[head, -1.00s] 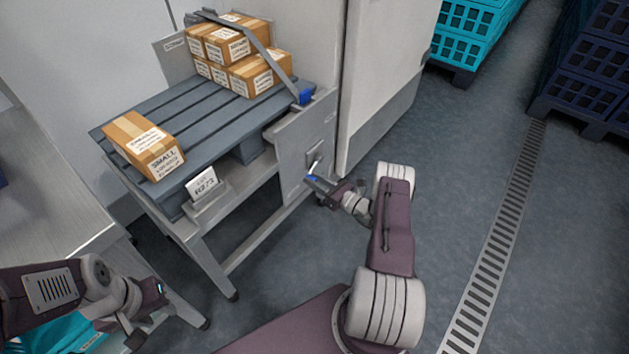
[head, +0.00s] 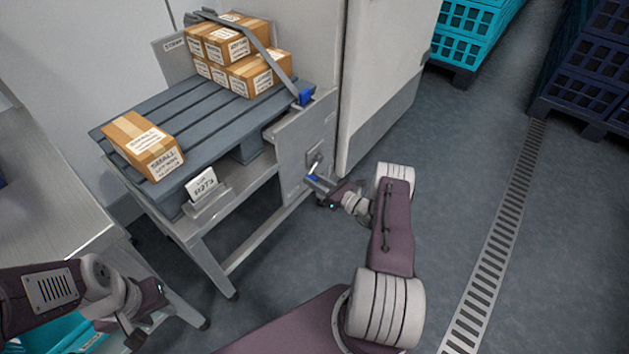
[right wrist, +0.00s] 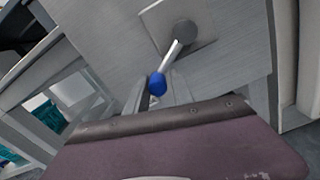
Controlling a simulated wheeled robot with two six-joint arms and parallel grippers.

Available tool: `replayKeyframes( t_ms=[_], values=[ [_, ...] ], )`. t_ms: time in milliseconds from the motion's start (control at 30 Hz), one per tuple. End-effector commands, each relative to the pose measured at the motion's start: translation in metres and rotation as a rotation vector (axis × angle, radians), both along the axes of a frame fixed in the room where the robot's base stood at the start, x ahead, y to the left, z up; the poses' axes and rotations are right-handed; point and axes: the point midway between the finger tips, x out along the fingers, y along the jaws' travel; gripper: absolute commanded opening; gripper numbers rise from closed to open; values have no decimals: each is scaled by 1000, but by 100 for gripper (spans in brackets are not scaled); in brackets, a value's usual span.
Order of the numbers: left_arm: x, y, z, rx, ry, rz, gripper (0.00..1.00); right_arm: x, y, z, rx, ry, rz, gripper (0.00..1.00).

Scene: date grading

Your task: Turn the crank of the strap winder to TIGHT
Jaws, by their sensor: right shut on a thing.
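The strap winder's crank shows in the right wrist view as a round grey hub (right wrist: 186,32), a light metal arm (right wrist: 171,55) and a blue knob (right wrist: 157,84). The arm points down and slightly left from the hub there. The crank (head: 315,165) sits on the grey side panel of the pallet stand in the head view. My right gripper (head: 313,179) is shut on the blue knob; its fingers show only partly. A strap (head: 265,58) runs over the stacked boxes to a blue fitting (head: 306,96). My left gripper (head: 147,327) is low at left, away from the stand; its jaw opening is unclear.
The stand carries a slatted grey pallet (head: 185,98), several stacked boxes (head: 226,46) and one separate box (head: 142,146). A white cabinet (head: 385,75) stands close beside the crank panel. Crates are at the back right. The floor right of my right arm is clear.

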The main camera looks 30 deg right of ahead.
Motion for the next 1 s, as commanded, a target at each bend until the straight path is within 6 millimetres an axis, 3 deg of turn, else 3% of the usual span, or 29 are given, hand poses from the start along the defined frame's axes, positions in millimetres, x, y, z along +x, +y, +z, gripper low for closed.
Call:
replayKeyframes(
  t_ms=[567, 1000],
  values=[
    [0, 0, 3, 0, 0, 0, 36, 0, 4, 5, 16, -1, 11, 0],
    [0, 0, 24, 0, 0, 0, 36, -3, 12, 27, 285, 111, 12, 0]
  ],
)
